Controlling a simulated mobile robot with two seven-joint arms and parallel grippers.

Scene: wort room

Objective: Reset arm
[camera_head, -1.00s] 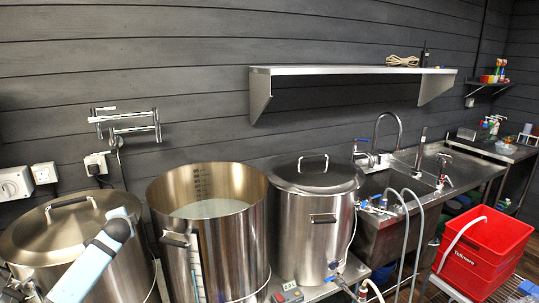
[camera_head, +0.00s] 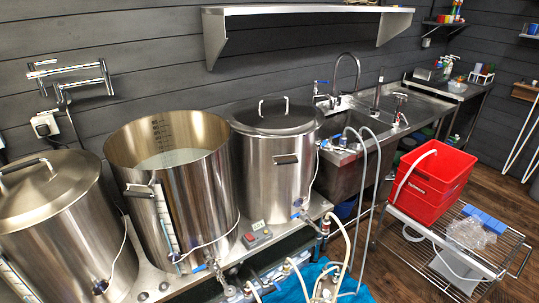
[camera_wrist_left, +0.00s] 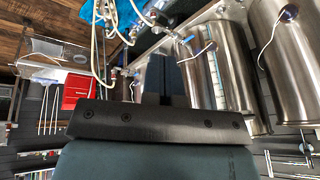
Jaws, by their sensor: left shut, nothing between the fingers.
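My left gripper (camera_wrist_left: 162,76) shows in the left wrist view, its dark fingers close together, shut and empty. They point toward the steel kettles and hoses, and that view is turned upside down. I cannot tell any contact with a kettle. My left gripper does not show in the head view now. My right gripper is in neither view.
A lidded kettle (camera_head: 48,210), an open kettle (camera_head: 190,215) holding pale liquid, and a second lidded kettle (camera_head: 265,165) stand in a row. Hoses (camera_head: 370,185) hang by the sink (camera_head: 345,130). A red crate (camera_head: 435,180) sits on a wire cart (camera_head: 490,265). Wood floor shows at right.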

